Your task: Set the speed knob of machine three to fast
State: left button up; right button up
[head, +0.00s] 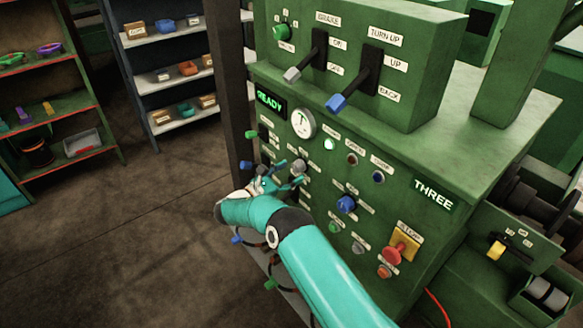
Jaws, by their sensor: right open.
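Machine three (475,115) is a green cabinet with a "THREE" plate (433,194) at the right of its front panel. A grey knob (299,165) and a blue knob (346,204) stick out of the panel. The small labels are too blurred to tell which knob is for speed. My right gripper (281,177) is open at the panel's left part, just below and left of the grey knob. I cannot tell whether it touches the knob. My right arm hides part of the lower panel. My left gripper is not in view.
Above are a brake lever (293,73) and a turn-up lever (337,102). A lit "READY" display (270,104) and a gauge (304,123) sit above the knobs. A red stop button (392,255) is at lower right. Shelves stand at left, with clear floor (140,220) before them.

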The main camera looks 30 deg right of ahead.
jog(key=shift+w+d, duration=0.2)
jog(key=shift+d, duration=0.85)
